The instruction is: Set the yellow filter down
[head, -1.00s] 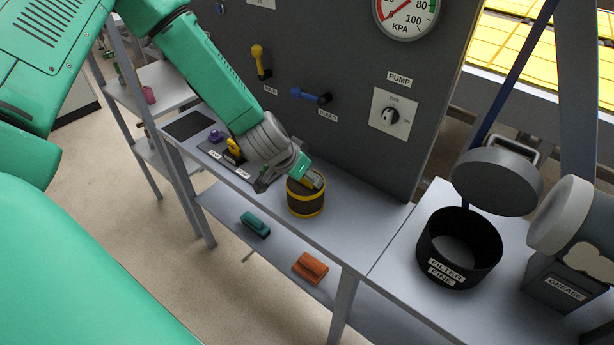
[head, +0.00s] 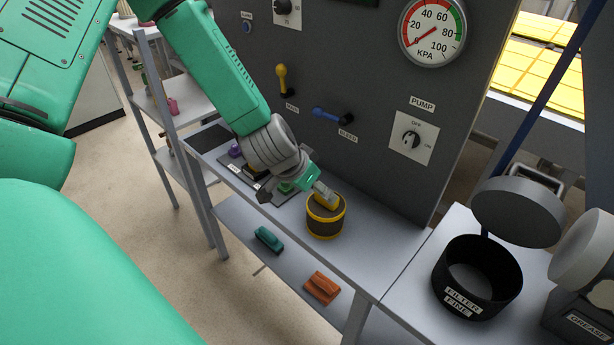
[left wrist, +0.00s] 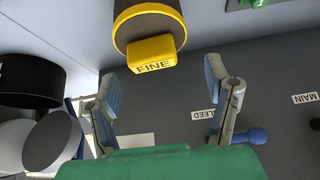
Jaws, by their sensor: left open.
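The yellow filter (head: 325,219), a dark cylinder with yellow bands and a yellow handle, stands upright on the grey bench. Its handle, marked FINE, shows in the left wrist view (left wrist: 153,52). My left gripper (head: 318,188) is at the handle in the head view. In the left wrist view its two fingers (left wrist: 160,76) are spread and empty, with the handle just beyond the tips. The black filter housing (head: 473,290), labelled FILTER FINE, stands open to the right, with its round grey lid (head: 518,210) raised. My right gripper is not in view.
The dark panel (head: 370,165) behind the bench carries yellow (head: 282,78) and blue (head: 330,116) levers, a gauge (head: 432,30) and a pump switch (head: 411,138). A grease box (head: 578,318) stands at far right. Teal (head: 268,239) and orange (head: 321,288) items lie on the lower shelf.

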